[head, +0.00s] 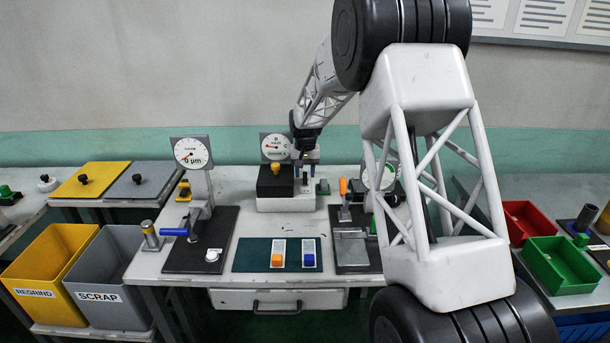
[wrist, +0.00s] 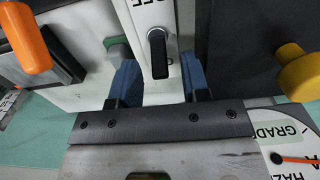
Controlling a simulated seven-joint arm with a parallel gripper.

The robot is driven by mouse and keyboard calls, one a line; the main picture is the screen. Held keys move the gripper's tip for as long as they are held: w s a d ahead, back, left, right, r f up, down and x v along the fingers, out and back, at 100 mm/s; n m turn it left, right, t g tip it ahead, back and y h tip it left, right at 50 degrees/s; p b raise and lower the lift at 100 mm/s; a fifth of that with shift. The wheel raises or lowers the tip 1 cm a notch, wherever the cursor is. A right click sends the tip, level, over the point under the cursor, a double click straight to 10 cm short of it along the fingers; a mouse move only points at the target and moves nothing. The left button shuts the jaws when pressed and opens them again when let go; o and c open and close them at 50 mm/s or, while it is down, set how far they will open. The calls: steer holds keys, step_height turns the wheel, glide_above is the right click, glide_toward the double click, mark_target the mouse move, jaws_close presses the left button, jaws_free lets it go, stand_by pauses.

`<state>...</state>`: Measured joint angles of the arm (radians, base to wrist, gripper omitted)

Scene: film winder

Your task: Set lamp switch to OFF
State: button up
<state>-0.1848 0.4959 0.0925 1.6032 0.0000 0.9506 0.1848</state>
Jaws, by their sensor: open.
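The lamp switch (wrist: 157,52) is a black lever on a narrow white panel (wrist: 146,14) in the wrist view. Black lettering, partly cut off at the top edge, stands near its upper end. My gripper (wrist: 160,66) is open, with one blue finger on each side of the lever and a gap on both sides. I cannot tell the fingers' height over the panel. In the head view my gripper (head: 305,160) hangs over the station at the back middle of the bench, and the lever itself is too small to make out.
A dial gauge (head: 275,147) stands behind the station. A dark green mat (head: 240,256) with orange and blue pieces lies in front.

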steer(key=shift+f, duration=0.65)
jaws_close()
steer(key=shift+s+r+t, duration=0.1)
steer(key=shift+s+t, duration=0.1)
steer(key=shift+t, duration=0.3)
steer(key=shift+s+r+t, duration=0.1)
steer(key=shift+s+t, duration=0.2)
steer(key=shift+t, duration=0.7)
steer(key=shift+s+t, duration=0.3)
steer(key=shift+t, duration=0.8)
steer(key=shift+s+t, duration=0.3)
steer(key=shift+t, duration=0.8)
